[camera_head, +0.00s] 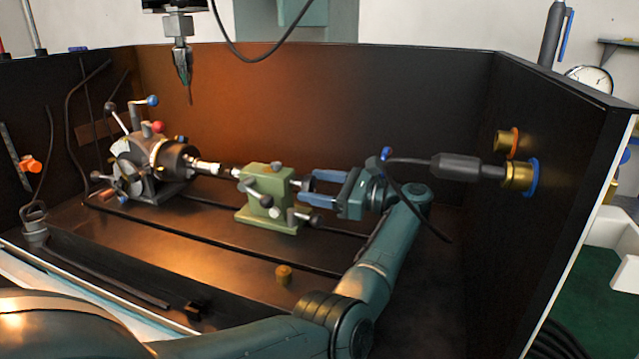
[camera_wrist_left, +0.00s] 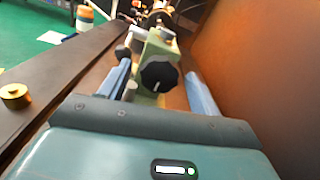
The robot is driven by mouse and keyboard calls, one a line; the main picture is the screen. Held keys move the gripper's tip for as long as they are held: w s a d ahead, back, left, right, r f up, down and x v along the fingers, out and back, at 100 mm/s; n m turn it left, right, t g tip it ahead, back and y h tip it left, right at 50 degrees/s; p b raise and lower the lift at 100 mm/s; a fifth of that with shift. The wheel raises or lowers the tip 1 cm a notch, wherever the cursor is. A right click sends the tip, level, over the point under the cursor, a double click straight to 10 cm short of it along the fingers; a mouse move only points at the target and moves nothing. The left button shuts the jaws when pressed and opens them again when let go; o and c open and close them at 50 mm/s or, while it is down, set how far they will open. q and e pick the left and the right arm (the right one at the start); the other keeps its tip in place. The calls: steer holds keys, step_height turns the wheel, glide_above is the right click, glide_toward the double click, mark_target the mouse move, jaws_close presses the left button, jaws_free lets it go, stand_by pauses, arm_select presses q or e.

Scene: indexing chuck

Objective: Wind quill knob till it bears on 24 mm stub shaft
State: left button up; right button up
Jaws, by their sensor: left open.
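The green tailstock (camera_head: 262,203) stands on the machine bed. Its black quill knob (camera_wrist_left: 158,76) faces my left gripper in the left wrist view, with a pale index mark on its face. My left gripper (camera_head: 309,187) comes in from the right of the tailstock, open. Its two blue fingers lie on either side of the knob, apart from it as far as I can see. The stub shaft (camera_head: 207,166) runs from the chuck (camera_head: 176,158) towards the tailstock. Whether the quill touches the shaft's end is too small to tell. My right gripper is not in view.
The indexing head (camera_head: 139,175) with ball-ended levers stands left of the chuck. A dark tool (camera_head: 183,62) hangs above. A small brass piece (camera_head: 284,274) lies on the bed in front. Brass fittings (camera_head: 518,174) and a black cable stick out from the right wall.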

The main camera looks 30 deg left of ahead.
arm_select(q)
steer(key=c, duration=1)
steer(key=shift+f, duration=0.15)
